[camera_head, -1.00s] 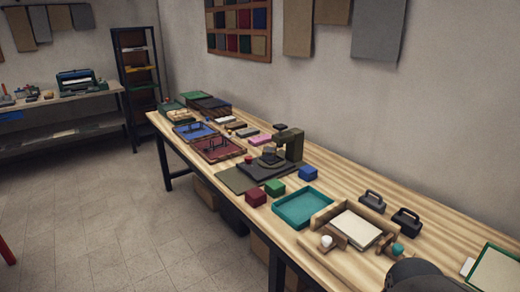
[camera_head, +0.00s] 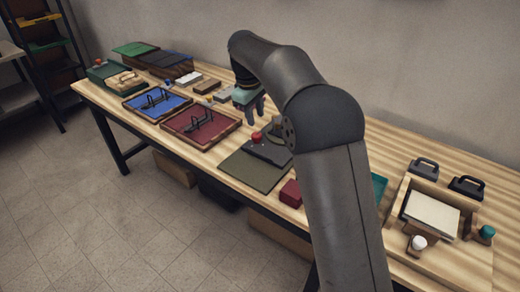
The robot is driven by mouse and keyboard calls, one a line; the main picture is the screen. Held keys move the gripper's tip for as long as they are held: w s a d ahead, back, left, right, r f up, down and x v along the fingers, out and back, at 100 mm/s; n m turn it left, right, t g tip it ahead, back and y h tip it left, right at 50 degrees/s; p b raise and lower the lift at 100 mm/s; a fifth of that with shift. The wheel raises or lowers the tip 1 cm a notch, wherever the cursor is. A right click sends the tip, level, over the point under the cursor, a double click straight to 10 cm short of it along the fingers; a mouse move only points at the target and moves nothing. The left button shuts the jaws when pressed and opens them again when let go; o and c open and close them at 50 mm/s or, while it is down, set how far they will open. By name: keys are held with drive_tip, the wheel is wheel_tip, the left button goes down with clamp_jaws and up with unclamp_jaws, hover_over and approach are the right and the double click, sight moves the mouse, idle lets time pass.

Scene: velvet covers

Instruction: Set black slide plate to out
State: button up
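The black slide plate (camera_head: 268,152) is a dark flat plate at the foot of the small press (camera_head: 277,132), in the middle of the bench. A red knob (camera_head: 256,136) stands at its back left edge. An olive mat (camera_head: 252,172) lies in front of it. My arm hides most of the press and the plate's right side. My gripper (camera_head: 254,112) hangs above the bench behind the knob, fingers pointing down. The fingers look apart and empty, touching nothing that I can see.
A maroon tray (camera_head: 225,141) and a blue tray (camera_head: 180,110), each with dark handles, lie to the left. A red block (camera_head: 291,193) sits near the front edge. A wooden frame (camera_head: 465,262) with a cream pad stands at the right. Small blocks lie behind the trays.

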sight(261, 156)
drive_tip(key=w+f, duration=0.1)
drive_tip(key=f, duration=0.4)
drive_tip(key=w+d+f, duration=0.1)
drive_tip(key=f, duration=0.5)
drive_tip(key=w+f+p, duration=0.1)
drive_tip(key=f, duration=0.5)
drive_tip(key=shift+d, duration=0.35)
clamp_jaws()
